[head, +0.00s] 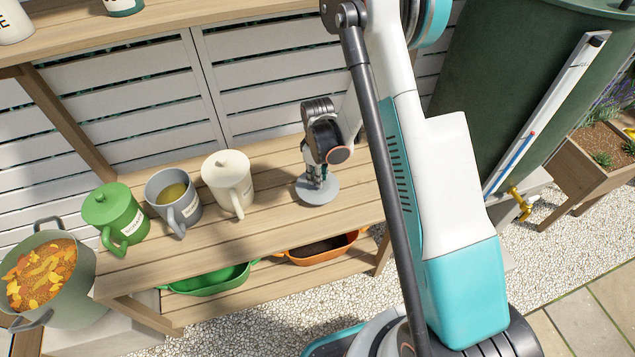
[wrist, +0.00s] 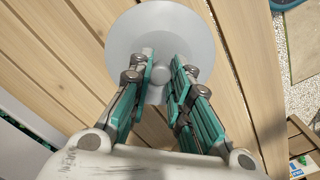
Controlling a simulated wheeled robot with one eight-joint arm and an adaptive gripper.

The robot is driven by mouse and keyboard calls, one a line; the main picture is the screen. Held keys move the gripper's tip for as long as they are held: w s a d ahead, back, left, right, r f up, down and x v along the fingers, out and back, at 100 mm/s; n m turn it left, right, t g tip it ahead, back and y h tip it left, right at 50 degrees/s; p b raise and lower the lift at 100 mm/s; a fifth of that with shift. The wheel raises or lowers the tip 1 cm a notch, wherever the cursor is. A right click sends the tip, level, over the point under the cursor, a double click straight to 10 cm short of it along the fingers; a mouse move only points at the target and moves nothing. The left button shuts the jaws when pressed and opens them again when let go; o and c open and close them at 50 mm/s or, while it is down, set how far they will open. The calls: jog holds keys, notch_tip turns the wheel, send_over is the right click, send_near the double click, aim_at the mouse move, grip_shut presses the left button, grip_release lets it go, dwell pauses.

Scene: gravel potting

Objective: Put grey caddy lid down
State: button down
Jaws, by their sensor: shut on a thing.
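The grey caddy lid (head: 318,191) is a flat round disc at the right part of the wooden bench top. It also shows in the wrist view (wrist: 195,30), with a round knob (wrist: 160,75) at its middle. My gripper (head: 316,178) points down over the lid, and its teal-padded fingers (wrist: 163,82) are shut on the lid's knob. The lid looks level and at or very near the bench top; I cannot tell whether it touches. The grey caddy (head: 174,200) stands open to the left, with a yellowish-brown filling.
A cream caddy (head: 228,184) with its lid on stands between the grey caddy and my gripper. A green lidded caddy (head: 116,217) stands farther left. Green (head: 210,280) and orange (head: 320,248) trays sit on the lower shelf. The bench top (head: 270,215) is bare in front of the lid.

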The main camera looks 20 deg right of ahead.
notch_tip(320, 180, down, 3)
jog(key=shift+b, duration=0.45)
jog(key=shift+r, duration=0.1)
jog(key=c, duration=1.5)
grip_release()
